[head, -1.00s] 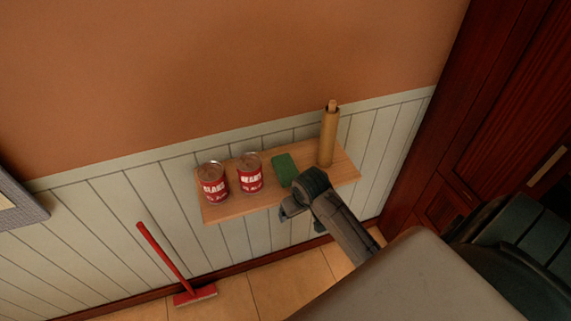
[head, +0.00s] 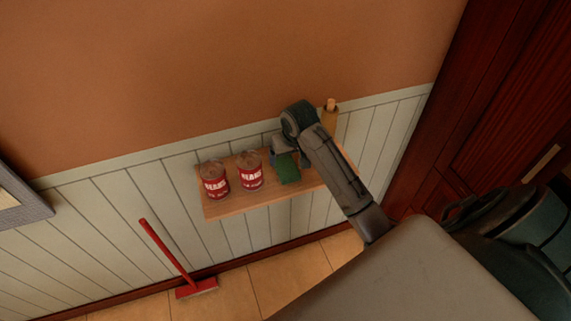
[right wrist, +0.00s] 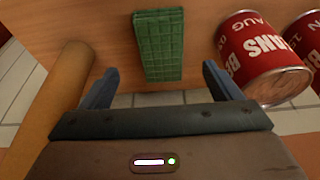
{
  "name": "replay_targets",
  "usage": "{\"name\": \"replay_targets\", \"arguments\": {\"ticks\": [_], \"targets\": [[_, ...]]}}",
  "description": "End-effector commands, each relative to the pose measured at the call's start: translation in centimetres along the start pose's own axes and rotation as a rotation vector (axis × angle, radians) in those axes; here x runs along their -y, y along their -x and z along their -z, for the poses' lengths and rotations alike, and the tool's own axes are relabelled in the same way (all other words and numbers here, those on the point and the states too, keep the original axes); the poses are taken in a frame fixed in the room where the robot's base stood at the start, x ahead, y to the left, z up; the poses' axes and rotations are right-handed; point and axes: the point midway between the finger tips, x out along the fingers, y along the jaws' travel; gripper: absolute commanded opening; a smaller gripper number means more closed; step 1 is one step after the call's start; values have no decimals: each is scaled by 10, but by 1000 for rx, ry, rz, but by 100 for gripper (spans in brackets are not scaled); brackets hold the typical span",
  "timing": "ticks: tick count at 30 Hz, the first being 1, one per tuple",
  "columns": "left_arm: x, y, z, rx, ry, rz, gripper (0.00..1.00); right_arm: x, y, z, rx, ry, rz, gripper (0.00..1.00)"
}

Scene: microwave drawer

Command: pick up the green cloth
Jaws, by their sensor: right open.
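The green cloth (head: 287,169) lies folded on a wooden wall shelf (head: 245,204), between a can and a wooden rolling pin. My right gripper (head: 283,150) is over the shelf at the cloth and hides part of it. In the right wrist view, the cloth (right wrist: 159,46) shows ahead of the two open fingers (right wrist: 160,85), roughly centred between them. Nothing is held between the fingers. My left gripper is not in view.
Two red bean cans (head: 214,180) (head: 250,170) stand left of the cloth. The rolling pin (head: 330,115) stands right of it, partly behind my arm. In the wrist view one can (right wrist: 262,55) is close to a finger. A red broom (head: 165,250) leans below.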

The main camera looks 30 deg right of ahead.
Motion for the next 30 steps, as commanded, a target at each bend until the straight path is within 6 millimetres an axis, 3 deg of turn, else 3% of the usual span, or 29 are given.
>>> {"name": "replay_targets", "arguments": {"ticks": [8,12,18,25,26,30], "targets": [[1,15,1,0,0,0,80,2,-19,3,3,0,1,85],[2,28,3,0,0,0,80,2,-37,8,4,0,0,85],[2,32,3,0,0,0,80,2,-60,7,1,1,0,85],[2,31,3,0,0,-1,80,2,-62,7,-1,1,0,85],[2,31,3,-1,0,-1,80,2,-62,7,-1,1,0,83],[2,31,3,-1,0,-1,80,2,-62,7,-1,1,0,55]]}}
